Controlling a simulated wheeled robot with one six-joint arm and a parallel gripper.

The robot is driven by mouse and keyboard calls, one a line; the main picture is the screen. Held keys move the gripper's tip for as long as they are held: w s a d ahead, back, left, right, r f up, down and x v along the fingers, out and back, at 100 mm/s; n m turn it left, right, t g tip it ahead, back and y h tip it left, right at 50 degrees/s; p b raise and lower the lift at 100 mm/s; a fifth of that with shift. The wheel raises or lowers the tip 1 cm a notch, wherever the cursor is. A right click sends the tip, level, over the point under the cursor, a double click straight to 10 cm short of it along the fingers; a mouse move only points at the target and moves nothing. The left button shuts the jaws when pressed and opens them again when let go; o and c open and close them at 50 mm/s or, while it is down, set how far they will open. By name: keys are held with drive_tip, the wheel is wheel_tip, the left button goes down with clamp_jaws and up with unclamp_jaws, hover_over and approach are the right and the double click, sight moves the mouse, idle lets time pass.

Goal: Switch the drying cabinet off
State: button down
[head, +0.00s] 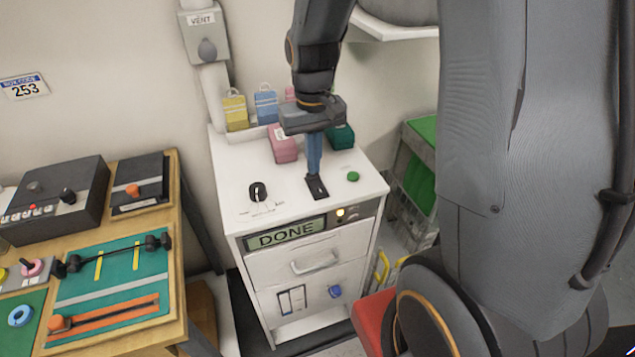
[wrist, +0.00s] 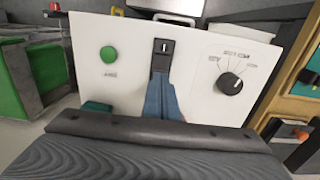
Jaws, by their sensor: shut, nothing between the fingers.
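The drying cabinet (head: 300,247) is a white unit with a sloping top panel, and its display (head: 286,233) reads DONE. A black rocker switch (head: 317,187) sits on the panel between a black dial (head: 258,192) and a green button (head: 353,176). In the wrist view the switch (wrist: 162,52) is upright in the middle, with the green button (wrist: 109,55) left and the dial (wrist: 230,83) right. My gripper (head: 315,172) is shut and empty, its blue fingertips (wrist: 160,86) at the switch's near end. I cannot tell whether they touch it.
A wooden workbench (head: 176,240) with devices stands at the left. A crate with green contents (head: 420,160) is at the right.

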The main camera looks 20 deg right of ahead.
drive_tip(key=shift+f+b, duration=0.35)
drive_tip(key=shift+f, duration=0.45)
idle(0.4)
wheel_tip(320, 180, up, 7)
drive_tip(key=p, duration=0.6)
idle(0.4)
idle(0.3)
drive_tip(key=shift+s+f, duration=0.1)
drive_tip(key=shift+s, duration=0.05)
drive_tip(key=s+f+t+b, duration=0.1)
drive_tip(key=s+f+b, duration=0.3)
drive_tip(key=s+b, duration=0.3)
drive_tip(key=shift+s+f, duration=0.3)
drive_tip(key=shift+s, duration=0.7)
